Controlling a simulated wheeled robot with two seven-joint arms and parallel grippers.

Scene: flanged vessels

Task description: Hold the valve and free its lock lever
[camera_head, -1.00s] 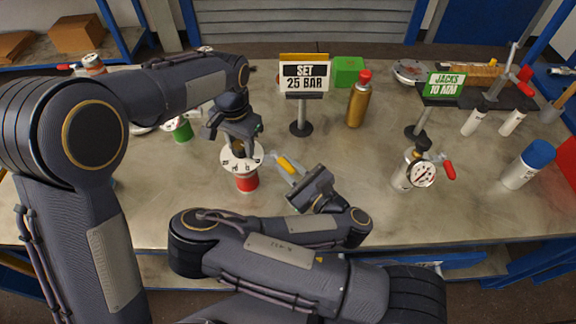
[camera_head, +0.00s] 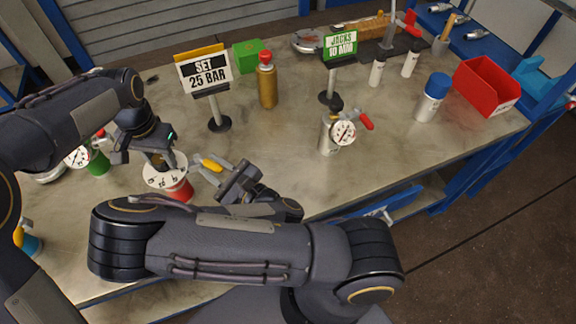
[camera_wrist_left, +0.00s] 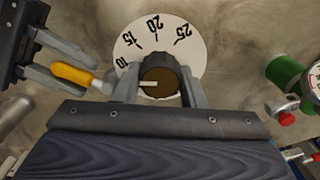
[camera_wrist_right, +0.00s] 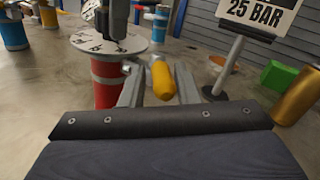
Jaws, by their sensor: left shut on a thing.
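The valve (camera_head: 178,190) stands upright on the workbench, with a red body and a white dial (camera_head: 157,180) on top marked 10 to 25. My left gripper (camera_wrist_left: 161,88) comes from above and is shut on the dark round knob (camera_wrist_left: 157,76) in the middle of the dial. The yellow-tipped lock lever (camera_wrist_right: 162,78) sticks out from the valve's side. My right gripper (camera_wrist_right: 158,88) is open, with one finger on each side of the yellow tip and visible gaps between. In the head view the yellow tip (camera_head: 212,165) is beside the right fingers.
A "SET 25 BAR" sign (camera_head: 204,73) stands behind the valve. A gauge vessel with a red lever (camera_head: 330,135) stands to the right. A gold bottle (camera_head: 267,85), green box (camera_head: 249,55), blue-capped bottle (camera_head: 432,98) and red bin (camera_head: 487,85) are farther off. The bench front centre is clear.

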